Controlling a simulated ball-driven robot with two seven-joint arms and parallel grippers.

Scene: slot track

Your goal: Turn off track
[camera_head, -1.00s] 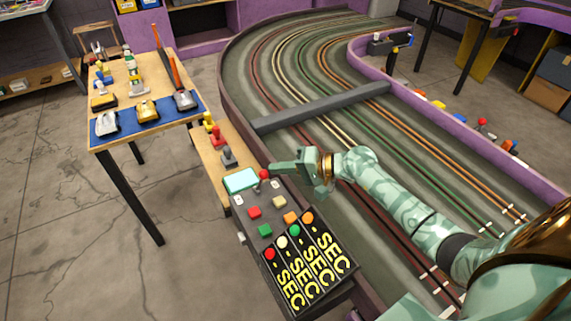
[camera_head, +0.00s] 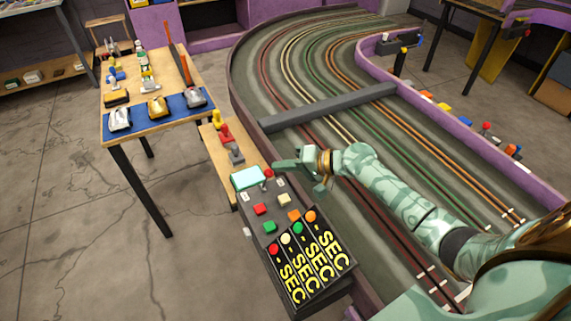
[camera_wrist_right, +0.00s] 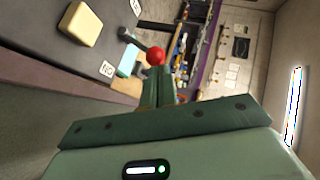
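The dark control box (camera_head: 247,214) stands beside the track (camera_head: 365,150). A small lever with a red ball knob (camera_head: 268,173) rises from its far end, between two small white labels. The knob also shows large in the right wrist view (camera_wrist_right: 156,57), on a dark tilted shaft, with one label reading like an upside-down "ON" (camera_wrist_right: 107,69). My right gripper (camera_head: 280,164) reaches in from the right, its fingers close together just beside the knob. In the right wrist view the fingers (camera_wrist_right: 158,78) look shut, with the knob at their tips; contact is unclear. My left gripper is not in view.
Several coloured buttons and four black "SEC" panels (camera_head: 310,258) cover the box's near end. A pale cyan screen (camera_head: 247,178) sits close to the lever. Toy controllers (camera_head: 225,133) stand beyond it. A wooden table (camera_head: 160,125) with model cars is at left.

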